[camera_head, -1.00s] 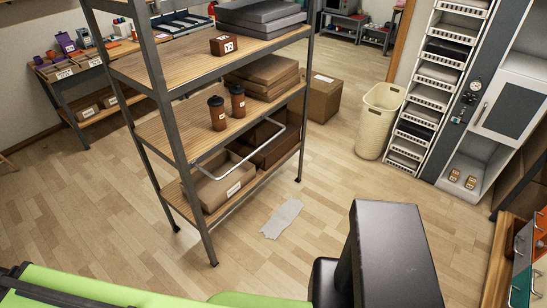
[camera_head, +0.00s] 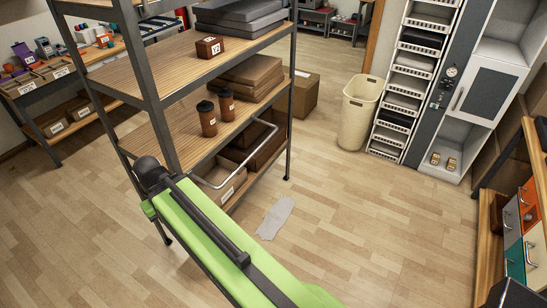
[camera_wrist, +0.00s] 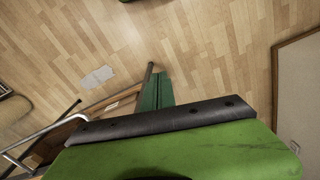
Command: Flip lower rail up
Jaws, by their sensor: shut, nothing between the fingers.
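The lower rail (camera_head: 240,158) is a pale metal U-shaped bar on the lower part of the shelving rack, standing out low in front of the brown boxes. In the wrist view the rail (camera_wrist: 38,140) shows at the left edge. My gripper (camera_wrist: 155,122) shows there as a green body with a dark front edge, shut and empty, with the rail to its left. In the head view my green arm reaches up-left to the rack's near post. Its dark end is left of the rail, apart in the picture. The fingertips are not clear there.
Two dark cups (camera_head: 207,117) stand on the shelf above the rail. A small brown box (camera_head: 209,47) sits higher. A grey sheet (camera_head: 275,218) lies on the floor. A cream bin (camera_head: 357,112) stands behind. Floor right of the rack is open.

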